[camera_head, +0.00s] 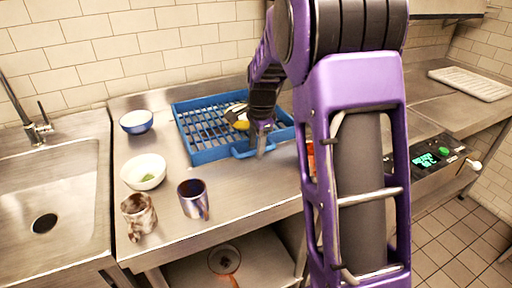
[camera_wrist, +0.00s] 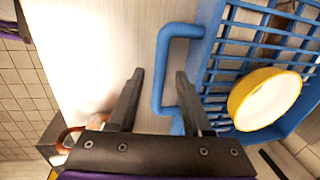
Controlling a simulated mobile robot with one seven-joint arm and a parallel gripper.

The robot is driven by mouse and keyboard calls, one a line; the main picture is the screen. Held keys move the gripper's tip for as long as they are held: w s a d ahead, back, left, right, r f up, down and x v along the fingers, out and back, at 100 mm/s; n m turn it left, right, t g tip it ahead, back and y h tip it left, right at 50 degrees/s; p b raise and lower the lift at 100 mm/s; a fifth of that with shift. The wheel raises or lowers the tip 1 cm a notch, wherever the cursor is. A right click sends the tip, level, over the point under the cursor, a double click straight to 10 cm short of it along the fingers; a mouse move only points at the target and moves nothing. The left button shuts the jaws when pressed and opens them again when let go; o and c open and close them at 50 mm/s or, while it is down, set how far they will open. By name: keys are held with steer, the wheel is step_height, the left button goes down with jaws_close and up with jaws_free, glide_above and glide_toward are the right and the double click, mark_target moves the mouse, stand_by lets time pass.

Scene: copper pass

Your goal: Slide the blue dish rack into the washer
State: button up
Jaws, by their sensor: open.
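The blue dish rack (camera_head: 205,152) lies flat on the steel counter, partly hidden by my arm. In the wrist view its slatted floor and wall (camera_wrist: 212,45) fill the right side, with a yellow-rimmed bowl (camera_wrist: 265,98) inside. My gripper (camera_head: 262,145) is open at the rack's front handle (camera_head: 243,153). In the wrist view my gripper (camera_wrist: 159,75) has the handle's outer bar (camera_wrist: 158,75) between its fingertips, and the handle's lower end passes behind the right finger. I cannot tell contact. A dark panel with a green display (camera_head: 425,160), possibly the washer's, is at right; no washer opening shows.
A blue bowl (camera_head: 136,122), a white bowl (camera_head: 144,172), a dark mug (camera_head: 193,199) and a marbled mug (camera_head: 138,216) stand left of the rack. A sink (camera_head: 60,185) is far left. A white ribbed board (camera_head: 470,83) lies on the right counter.

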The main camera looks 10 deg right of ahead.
jaws_close()
stand_by(0.3)
stand_by(1.2)
